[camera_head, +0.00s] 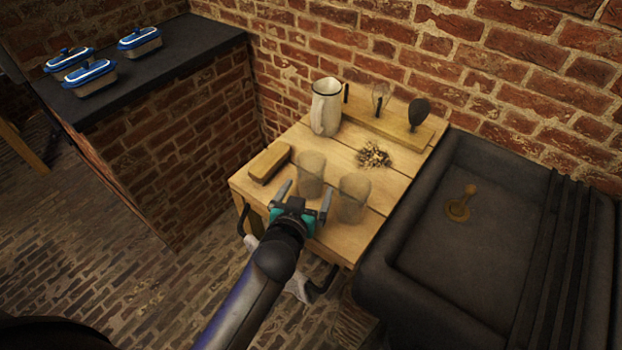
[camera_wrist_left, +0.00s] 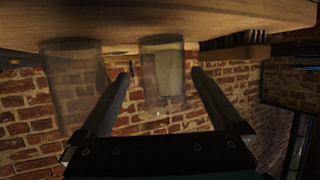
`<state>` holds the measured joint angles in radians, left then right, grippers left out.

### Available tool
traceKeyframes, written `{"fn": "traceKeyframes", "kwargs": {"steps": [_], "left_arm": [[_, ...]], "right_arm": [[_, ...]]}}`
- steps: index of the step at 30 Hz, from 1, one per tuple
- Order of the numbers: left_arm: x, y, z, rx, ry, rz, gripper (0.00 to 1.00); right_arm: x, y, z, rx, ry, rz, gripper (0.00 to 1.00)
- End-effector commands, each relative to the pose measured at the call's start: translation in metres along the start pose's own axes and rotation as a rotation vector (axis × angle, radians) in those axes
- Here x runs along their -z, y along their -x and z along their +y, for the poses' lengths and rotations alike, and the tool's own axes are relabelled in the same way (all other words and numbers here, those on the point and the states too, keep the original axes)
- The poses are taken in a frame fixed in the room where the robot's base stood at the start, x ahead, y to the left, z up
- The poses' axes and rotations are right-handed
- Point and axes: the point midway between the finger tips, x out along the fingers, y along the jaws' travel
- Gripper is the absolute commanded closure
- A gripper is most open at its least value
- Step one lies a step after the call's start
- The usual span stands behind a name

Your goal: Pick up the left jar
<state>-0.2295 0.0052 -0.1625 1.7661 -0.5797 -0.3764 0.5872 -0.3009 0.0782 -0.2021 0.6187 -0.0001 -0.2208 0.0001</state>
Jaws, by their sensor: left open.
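Two clear glass jars stand upright on a small wooden table (camera_head: 400,185). The left jar (camera_head: 311,170) is near the front edge, and the right jar (camera_head: 354,192) is beside it. My left gripper (camera_head: 305,190) is open at the table's front, pointing at the left jar. The left wrist view is upside down; there the left jar (camera_wrist_left: 163,85) shows in the gap between the fingers (camera_wrist_left: 161,74), and the right jar (camera_wrist_left: 70,95) is outside them at the left. I cannot tell how far the fingertips reach around the left jar. My right gripper is not in view.
A wooden brush (camera_head: 269,163) lies left of the jars. Behind are a white pitcher (camera_head: 326,108), a small pile of bits (camera_head: 373,155) and a wooden stand (camera_head: 385,124). A dark sink (camera_head: 460,230) adjoins at the right. Blue-lidded dishes (camera_head: 90,75) sit on a dark counter.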

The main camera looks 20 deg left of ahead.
Motion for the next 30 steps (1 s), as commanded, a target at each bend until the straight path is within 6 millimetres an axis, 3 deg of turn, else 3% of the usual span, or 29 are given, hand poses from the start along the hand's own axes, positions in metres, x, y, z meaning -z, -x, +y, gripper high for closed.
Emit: {"fn": "traceKeyframes", "kwargs": {"steps": [13, 23, 30], "left_arm": [[0.0, -0.047, -0.004, -0.001, -0.001, 0.001, 0.0], [0.0, -0.052, -0.004, -0.001, 0.0, 0.0, 0.0], [0.0, -0.052, -0.004, -0.001, 0.0, 0.0, 0.25]], "right_arm": [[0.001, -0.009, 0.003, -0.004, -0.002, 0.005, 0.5], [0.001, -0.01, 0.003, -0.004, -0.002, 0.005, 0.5], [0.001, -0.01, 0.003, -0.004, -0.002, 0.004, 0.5]]}}
